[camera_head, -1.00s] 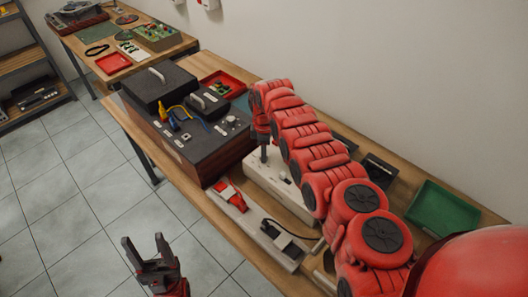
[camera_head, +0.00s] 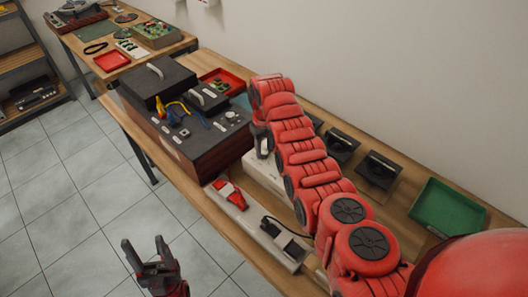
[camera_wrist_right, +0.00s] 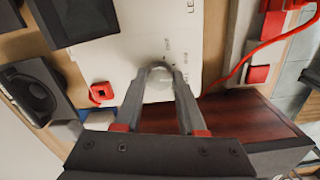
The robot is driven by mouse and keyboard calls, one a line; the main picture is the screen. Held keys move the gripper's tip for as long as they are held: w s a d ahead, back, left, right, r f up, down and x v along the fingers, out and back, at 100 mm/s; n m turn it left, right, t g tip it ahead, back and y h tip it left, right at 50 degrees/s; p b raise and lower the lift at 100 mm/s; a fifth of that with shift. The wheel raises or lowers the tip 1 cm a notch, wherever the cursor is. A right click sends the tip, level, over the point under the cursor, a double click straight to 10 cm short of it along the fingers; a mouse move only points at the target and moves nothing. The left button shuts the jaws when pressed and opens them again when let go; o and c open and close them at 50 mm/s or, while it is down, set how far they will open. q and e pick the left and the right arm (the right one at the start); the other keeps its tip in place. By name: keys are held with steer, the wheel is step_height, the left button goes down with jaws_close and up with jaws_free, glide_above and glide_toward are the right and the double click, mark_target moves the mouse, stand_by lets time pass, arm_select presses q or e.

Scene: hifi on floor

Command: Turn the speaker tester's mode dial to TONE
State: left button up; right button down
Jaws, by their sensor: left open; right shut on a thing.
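The speaker tester, a white box (camera_head: 262,176), stands on the bench, partly hidden behind my right arm in the head view. Its white panel (camera_wrist_right: 112,45) fills the upper middle of the right wrist view. Which mode the dial points to cannot be told. My left gripper (camera_head: 146,250) is open and empty, over the floor in front of the bench.
A dark hifi cabinet (camera_head: 205,145) stands left of the tester. Black speakers (camera_head: 378,170) and a green tray (camera_head: 446,206) lie to the right, a red tray (camera_head: 222,80) behind.

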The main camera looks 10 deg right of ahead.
steer(key=m+b, duration=0.1)
steer(key=m, duration=0.2)
steer(key=shift+f+b, duration=0.15)
steer(key=shift+b, duration=0.25)
steer(key=m+b, duration=0.2)
steer(key=m, duration=0.1)
steer(key=shift+w+m, duration=0.1)
steer(key=shift+m, duration=0.2)
steer(key=m+b, duration=0.2)
steer(key=m, duration=0.1)
steer(key=shift+a, duration=0.1)
steer(key=shift+r+m+b, duration=0.2)
steer(key=shift+m+b, duration=0.5)
steer(key=shift+m, duration=0.8)
steer(key=shift+c, duration=2.4)
jaws_free()
